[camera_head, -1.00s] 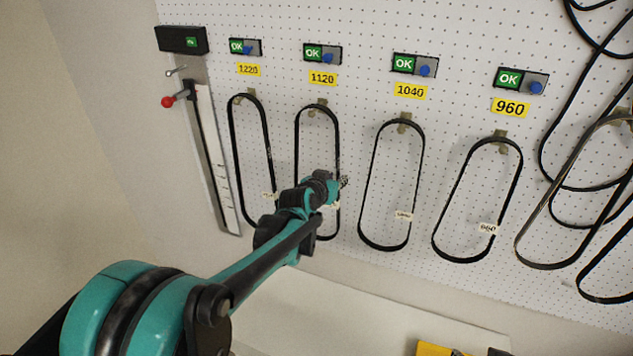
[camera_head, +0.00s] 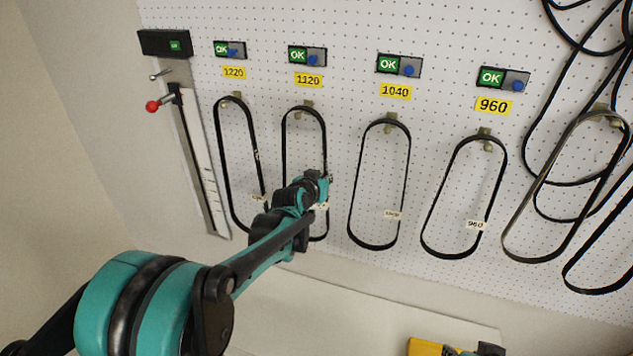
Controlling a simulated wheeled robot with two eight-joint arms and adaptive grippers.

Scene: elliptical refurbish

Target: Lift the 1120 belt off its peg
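The 1120 belt (camera_head: 284,135) is a long black loop hanging from its peg (camera_head: 308,107) on the white pegboard, under the yellow 1120 label (camera_head: 308,80). My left arm comes in from the lower left. Its gripper (camera_head: 325,178) is in front of the right strand of this belt, in its lower half. The arm hides part of the belt's lower left side, and its small white tag shows only partly beside the gripper. The fingers are small and dark, so I cannot tell whether they are open or shut on the strand. My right gripper is not in view.
The 1220 belt (camera_head: 219,130) hangs to the left and the 1040 belt (camera_head: 409,160) close to the right. The 960 belt (camera_head: 503,165) hangs further right. A gauge with a red knob (camera_head: 152,106) is at the left. A yellow object (camera_head: 424,347) shows at the bottom.

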